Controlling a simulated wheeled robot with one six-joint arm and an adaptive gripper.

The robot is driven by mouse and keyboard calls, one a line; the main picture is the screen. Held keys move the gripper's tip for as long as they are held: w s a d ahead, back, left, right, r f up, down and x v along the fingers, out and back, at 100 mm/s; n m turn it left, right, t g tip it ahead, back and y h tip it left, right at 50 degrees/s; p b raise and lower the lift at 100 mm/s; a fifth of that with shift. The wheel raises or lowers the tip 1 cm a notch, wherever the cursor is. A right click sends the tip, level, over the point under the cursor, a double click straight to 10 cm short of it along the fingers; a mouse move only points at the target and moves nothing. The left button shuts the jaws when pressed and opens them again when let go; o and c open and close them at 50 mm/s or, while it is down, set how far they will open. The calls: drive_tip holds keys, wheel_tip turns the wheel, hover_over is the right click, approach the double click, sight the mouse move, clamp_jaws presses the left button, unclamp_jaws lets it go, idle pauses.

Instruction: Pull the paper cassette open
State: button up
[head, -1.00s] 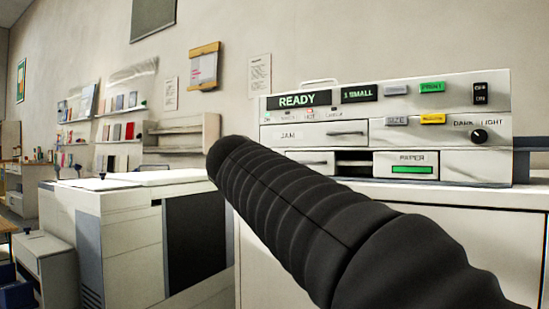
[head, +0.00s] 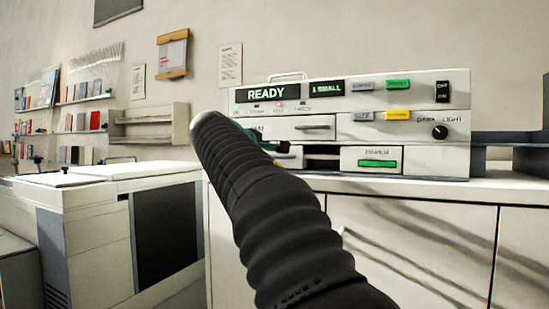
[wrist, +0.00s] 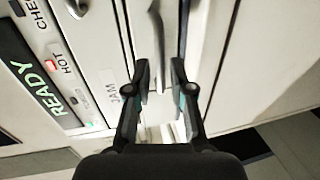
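The paper cassette (head: 370,165) is a white front marked PAPER with a green bar, low on the right of the copier in the head view. It looks flush with the copier face. I cannot make it out in the wrist view. My gripper (wrist: 160,75) is open, its two dark fingers apart in front of the copier's left part, near the JAM panel (wrist: 112,77) and its handle (wrist: 156,30). Nothing is clearly held. In the head view my gripper (head: 268,140) is mostly hidden behind my arm, left of the cassette.
The copier (head: 455,160) stands on a white cabinet (head: 420,240). A dark slot (head: 321,157) lies just left of the cassette. The READY display (head: 260,94) and buttons are above. A lower white machine (head: 90,205) stands at left.

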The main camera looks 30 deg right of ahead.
sight(274, 156)
drive_tip(key=shift+x, duration=2.4)
clamp_jaws()
